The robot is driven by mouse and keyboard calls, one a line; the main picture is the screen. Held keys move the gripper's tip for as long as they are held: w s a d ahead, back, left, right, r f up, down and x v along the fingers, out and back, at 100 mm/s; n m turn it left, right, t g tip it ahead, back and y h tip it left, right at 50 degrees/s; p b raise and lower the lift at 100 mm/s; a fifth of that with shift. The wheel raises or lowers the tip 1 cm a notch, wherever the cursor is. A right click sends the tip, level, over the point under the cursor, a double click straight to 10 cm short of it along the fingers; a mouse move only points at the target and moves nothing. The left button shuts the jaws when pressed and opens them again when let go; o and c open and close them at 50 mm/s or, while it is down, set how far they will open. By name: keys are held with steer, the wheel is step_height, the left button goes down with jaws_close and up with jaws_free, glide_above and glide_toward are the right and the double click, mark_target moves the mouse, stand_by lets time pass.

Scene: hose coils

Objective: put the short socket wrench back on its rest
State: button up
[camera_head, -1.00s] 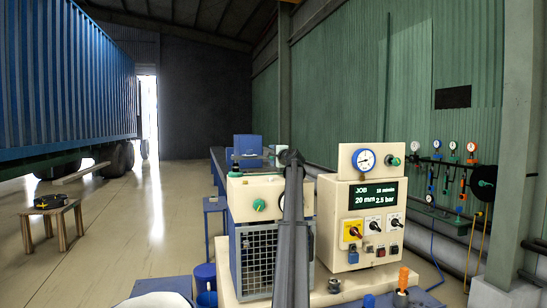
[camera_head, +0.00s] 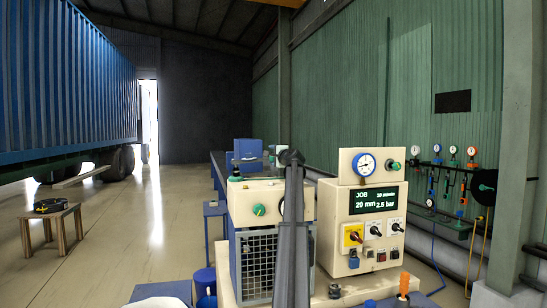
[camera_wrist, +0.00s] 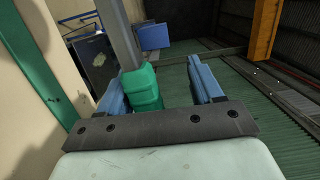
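My gripper (camera_wrist: 160,88) shows in the wrist view with its two blue fingers apart. A green blocky piece (camera_wrist: 143,88) with a grey bar rising from it stands between them. It is close against the left finger, with a clear gap to the right finger, so the fingers are not shut on it. I cannot tell whether this piece is the short socket wrench. My fingers cannot be made out in the head view. Neither the wrench nor its rest can be identified for certain there.
A cream control box (camera_head: 370,222) with a gauge and display stands right of centre, beside a caged cream machine (camera_head: 257,262). An orange-handled tool (camera_head: 404,282) stands at the front. Gauges and coloured tools line the right wall. A stool (camera_head: 50,228) holds a dark coil at left.

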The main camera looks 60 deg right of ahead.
steer(key=shift+s+f, duration=0.15)
steer(key=shift+f, duration=0.95)
steer(key=shift+s+a, duration=0.25)
steer(key=shift+s, duration=0.1)
stand_by(0.5)
steer(key=shift+v, duration=2.8)
steer(key=shift+s+a, duration=0.15)
steer(key=shift+s, duration=0.05)
steer(key=v, duration=1.3)
steer(key=shift+s+a, duration=0.25)
steer(key=shift+s, duration=0.05)
steer(key=shift+w, duration=0.1)
